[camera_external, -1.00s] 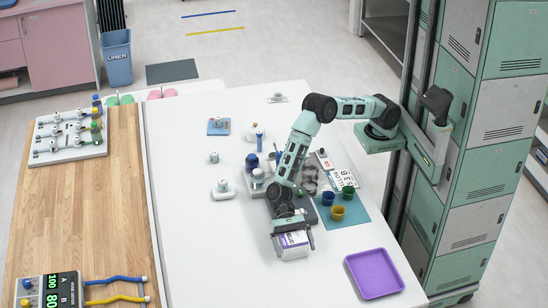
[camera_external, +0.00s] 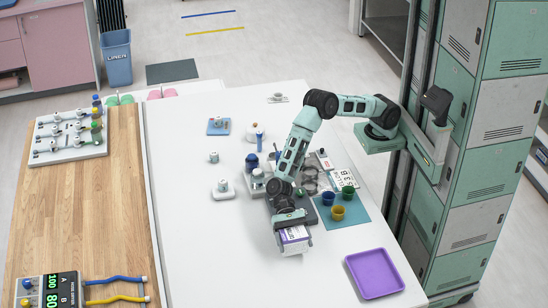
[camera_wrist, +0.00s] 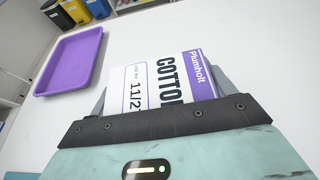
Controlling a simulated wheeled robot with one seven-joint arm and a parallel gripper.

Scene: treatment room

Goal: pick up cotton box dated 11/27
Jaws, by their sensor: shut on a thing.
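The cotton box (camera_wrist: 160,85) is white with a purple band reading "Plumholt". Its visible print reads "COTTO" and "11/2", with the last digit cut off by my gripper's edge. In the external view the box (camera_external: 293,243) is between the jaws of my gripper (camera_external: 293,232), over the front part of the white table (camera_external: 225,260). My gripper is shut on it. The box is slightly tilted in the external view. I cannot tell how far its underside is above the table.
A purple tray (camera_external: 374,273) lies to the right of the box. Blue, yellow and green cups stand on a teal mat (camera_external: 352,226) behind it. A wooden bench (camera_external: 85,210) adjoins at the left. The table left of the box is clear.

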